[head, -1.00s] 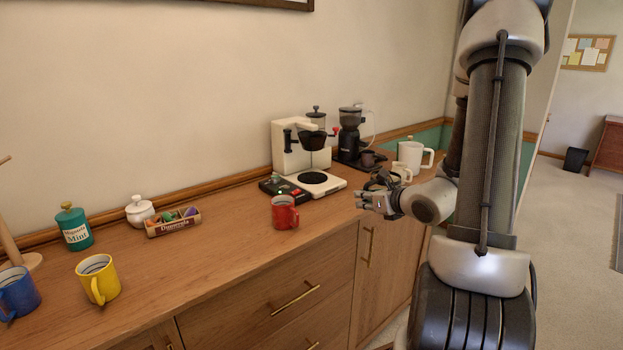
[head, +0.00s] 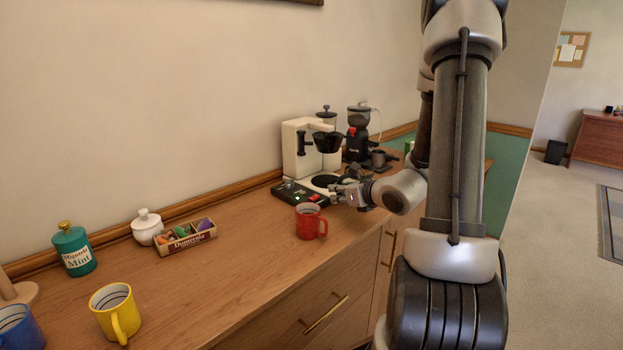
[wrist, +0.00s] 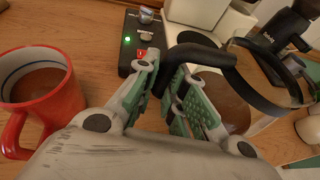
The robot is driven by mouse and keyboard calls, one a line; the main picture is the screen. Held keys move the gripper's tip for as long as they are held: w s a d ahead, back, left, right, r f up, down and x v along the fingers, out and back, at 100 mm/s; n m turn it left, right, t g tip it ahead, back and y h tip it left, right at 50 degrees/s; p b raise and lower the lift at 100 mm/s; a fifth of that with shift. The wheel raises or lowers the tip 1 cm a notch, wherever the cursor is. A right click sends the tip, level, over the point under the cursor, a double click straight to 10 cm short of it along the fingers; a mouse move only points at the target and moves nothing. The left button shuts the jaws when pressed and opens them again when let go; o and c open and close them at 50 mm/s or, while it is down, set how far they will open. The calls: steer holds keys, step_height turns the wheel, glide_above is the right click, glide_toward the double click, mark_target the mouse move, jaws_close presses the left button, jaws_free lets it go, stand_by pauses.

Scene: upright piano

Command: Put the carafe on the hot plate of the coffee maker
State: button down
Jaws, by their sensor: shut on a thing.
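My gripper (wrist: 168,85) is shut on the black handle (wrist: 205,54) of the carafe. The carafe (wrist: 266,101) shows as clear glass with a dark band around it, right of the fingers in the wrist view; brown shows through or in it. In the head view my gripper (head: 345,191) is just in front of the coffee maker's right side, and the carafe is mostly hidden there. The white coffee maker (head: 297,150) stands against the wall with a black filter holder above. Its dark round hot plate (head: 325,181) is bare, just left of and behind my gripper.
A red mug (head: 307,222) of brown liquid stands close to my gripper's left. A black switch box (wrist: 133,45) with a green light is at the coffee maker's front. The middle counter is clear.

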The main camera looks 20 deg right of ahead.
steer(key=w, duration=0.5)
steer(key=w+a, duration=0.1)
steer(key=w, duration=0.4)
steer(key=w+a, duration=0.1)
steer(key=w, duration=0.4)
steer(key=shift+w+a, duration=0.15)
steer(key=shift+w, duration=0.45)
steer(key=shift+f, duration=0.25)
steer(key=shift+f, duration=0.1)
steer(key=c, duration=1.5)
jaws_free()
steer(key=shift+s, duration=0.1)
